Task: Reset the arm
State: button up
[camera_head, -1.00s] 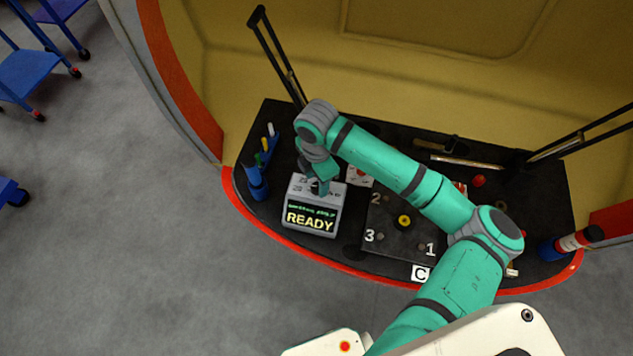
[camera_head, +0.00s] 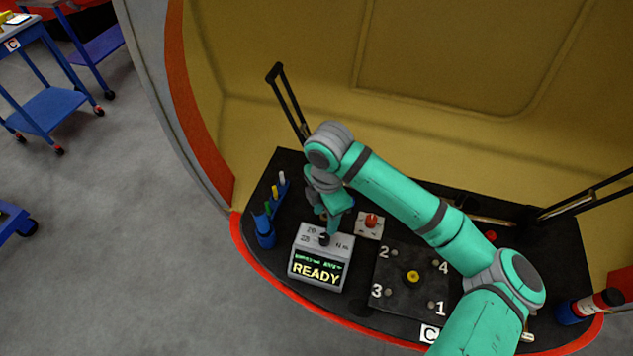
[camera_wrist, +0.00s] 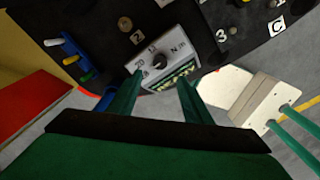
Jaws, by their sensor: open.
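My teal arm reaches from the lower right across the black console (camera_head: 362,322) in the head view. My gripper (camera_head: 329,222) points down just behind the grey box with the "READY" display (camera_head: 318,275). In the wrist view my gripper (camera_wrist: 158,90) is open, with its two green fingers apart and nothing between them. The grey box (camera_wrist: 165,60) and its black dial lie beyond the fingertips there. Whether a fingertip touches the box is hard to tell.
A red button on a white base (camera_head: 370,222) and a dark plate numbered 1 to 4 (camera_head: 385,270) stand right of the box. A blue holder with coloured pegs (camera_head: 265,230) is left. Black bars (camera_head: 287,100) rise behind. Blue carts (camera_head: 50,110) stand far left.

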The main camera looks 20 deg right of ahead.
jog(key=w+a+r+m+t+y, duration=0.3)
jog(key=a+m+t, duration=0.1)
jog(key=a, duration=0.7)
jog(key=w+a+r+m+t+y, duration=0.3)
jog(key=w+a+m+t+y, duration=0.15)
jog(key=a, duration=0.65)
jog(key=w+a+r+m+t+y, duration=0.3)
jog(key=a+t, duration=0.2)
jog(key=a, duration=0.6)
jog(key=s+d+f+m+t+h, duration=0.1)
jog(key=s+d+f+m+h, duration=0.35)
jog(key=s+f+m, duration=0.35)
jog(key=s+d+f+m+t+h, duration=0.2)
jog(key=s+d+f+m+h, duration=0.25)
jog(key=s, duration=0.55)
jog(key=s+d+n, duration=0.1)
jog(key=s+d, duration=0.3)
jog(key=s, duration=0.6)
jog(key=s+d+f+n+g+h, duration=0.1)
jog(key=s+d, duration=0.4)
jog(key=s, duration=0.5)
jog(key=shift+s+d+f+n, duration=0.15)
jog(key=shift+s+n, duration=0.15)
jog(key=shift+n, duration=0.5)
